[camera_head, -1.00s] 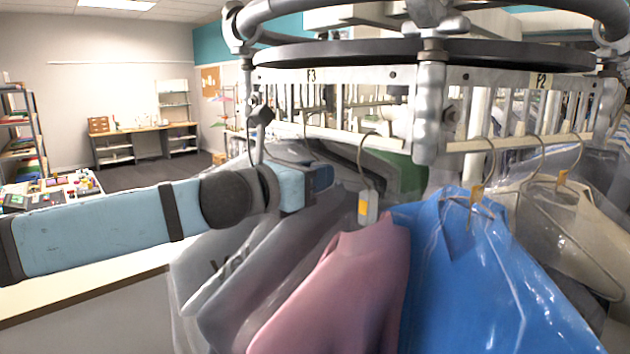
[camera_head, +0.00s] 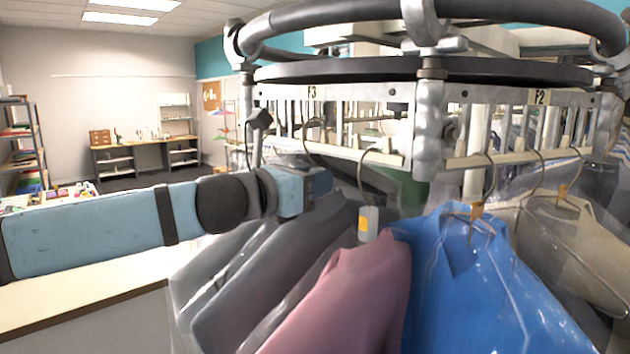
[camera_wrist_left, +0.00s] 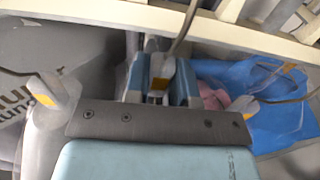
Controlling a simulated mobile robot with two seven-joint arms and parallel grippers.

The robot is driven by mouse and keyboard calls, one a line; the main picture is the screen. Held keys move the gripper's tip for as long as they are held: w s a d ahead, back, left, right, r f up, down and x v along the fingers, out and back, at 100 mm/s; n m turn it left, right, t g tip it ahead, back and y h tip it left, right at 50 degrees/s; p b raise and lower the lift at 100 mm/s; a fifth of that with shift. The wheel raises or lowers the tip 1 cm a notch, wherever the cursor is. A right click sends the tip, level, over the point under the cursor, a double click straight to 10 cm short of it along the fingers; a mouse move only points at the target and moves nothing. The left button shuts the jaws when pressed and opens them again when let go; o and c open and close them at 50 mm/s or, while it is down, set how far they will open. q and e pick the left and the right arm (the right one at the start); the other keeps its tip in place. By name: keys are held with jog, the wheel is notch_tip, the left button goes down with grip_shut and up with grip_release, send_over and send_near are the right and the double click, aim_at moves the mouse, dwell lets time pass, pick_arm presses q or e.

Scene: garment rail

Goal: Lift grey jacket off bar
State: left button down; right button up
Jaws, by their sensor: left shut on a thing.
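The grey jacket (camera_head: 262,272) hangs under clear film, left of a pink garment. My left gripper (camera_head: 318,182) is at its top, just below the white bar (camera_head: 345,146). In the left wrist view the gripper's fingers (camera_wrist_left: 161,82) are shut on the hanger's neck piece (camera_wrist_left: 158,78), which has an orange label. A metal hook (camera_wrist_left: 184,28) rises from it towards the bar (camera_wrist_left: 225,33). Whether the hook still rests on the bar cannot be told. The right gripper is not in view.
The pink garment (camera_head: 350,290) and a blue garment (camera_head: 475,270) hang close on the right, with beige ones (camera_head: 565,235) beyond. The rail's round frame (camera_head: 430,68) is above. A counter (camera_head: 90,280) lies below my left arm.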

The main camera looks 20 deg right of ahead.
pick_arm(q)
jog(key=shift+v, duration=3.4)
jog(key=shift+r, duration=0.2)
jog(key=v, duration=4.2)
